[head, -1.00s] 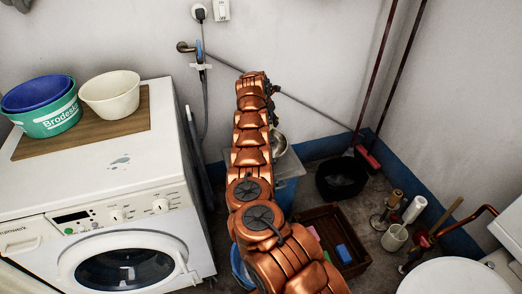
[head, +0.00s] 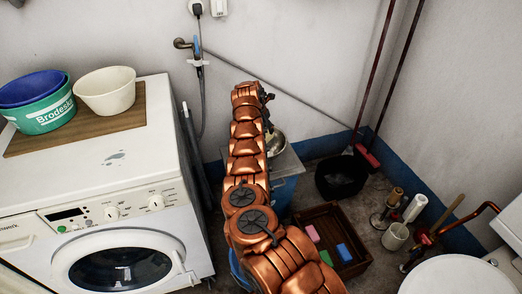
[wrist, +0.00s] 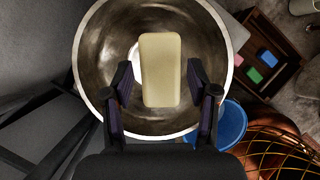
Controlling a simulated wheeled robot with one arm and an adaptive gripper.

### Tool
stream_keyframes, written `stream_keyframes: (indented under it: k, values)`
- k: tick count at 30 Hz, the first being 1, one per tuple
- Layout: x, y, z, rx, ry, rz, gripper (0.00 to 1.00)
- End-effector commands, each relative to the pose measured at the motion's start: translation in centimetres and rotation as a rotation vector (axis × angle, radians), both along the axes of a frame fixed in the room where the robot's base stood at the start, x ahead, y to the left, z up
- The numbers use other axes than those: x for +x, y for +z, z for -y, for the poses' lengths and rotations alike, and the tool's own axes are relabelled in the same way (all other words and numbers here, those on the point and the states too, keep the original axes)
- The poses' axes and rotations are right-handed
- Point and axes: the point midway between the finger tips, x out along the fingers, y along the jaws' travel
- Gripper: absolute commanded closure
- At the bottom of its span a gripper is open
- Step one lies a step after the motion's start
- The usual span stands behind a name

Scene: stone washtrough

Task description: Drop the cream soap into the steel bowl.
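The cream soap (wrist: 161,70) is a pale upright block in the wrist view, between the two fingers of my gripper (wrist: 163,80). A bright patch, perhaps a reflection, is partly hidden behind the soap. In the head view the bowl (head: 277,143) is mostly hidden by my arm, and I cannot make out the gripper or the cream soap there.
A wooden crate (head: 352,268) holds pink, green and blue blocks. A black tub (head: 341,178) stands behind it. A washing machine (head: 95,180) carries plastic tubs on the left. A blue bucket (wrist: 231,125) is partly visible.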

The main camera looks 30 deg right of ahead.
Motion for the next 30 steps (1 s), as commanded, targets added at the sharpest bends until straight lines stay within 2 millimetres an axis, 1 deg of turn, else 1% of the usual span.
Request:
stream_keyframes:
  k: [1, 5, 13, 17, 23, 26, 30]
  values:
    - [0.0, 0.0, 0.0, 0.0, 0.0, 0.0, 0.33]
    - [0.0, 0.0, 0.0, 0.0, 0.0, -0.001, 0.19]
    - [0.0, 0.0, 0.0, 0.0, 0.0, -0.001, 0.19]
    - [0.0, 0.3, -0.1, 0.0, 0.0, 0.0, 0.19]
    - [-0.2, 2.3, -1.0, 0.0, 0.001, 0.002, 0.19]
    - [-0.5, 3.9, -1.6, 0.001, 0.001, 0.002, 0.19]
    - [-0.8, 6.4, -2.5, -0.001, 0.001, 0.003, 0.19]
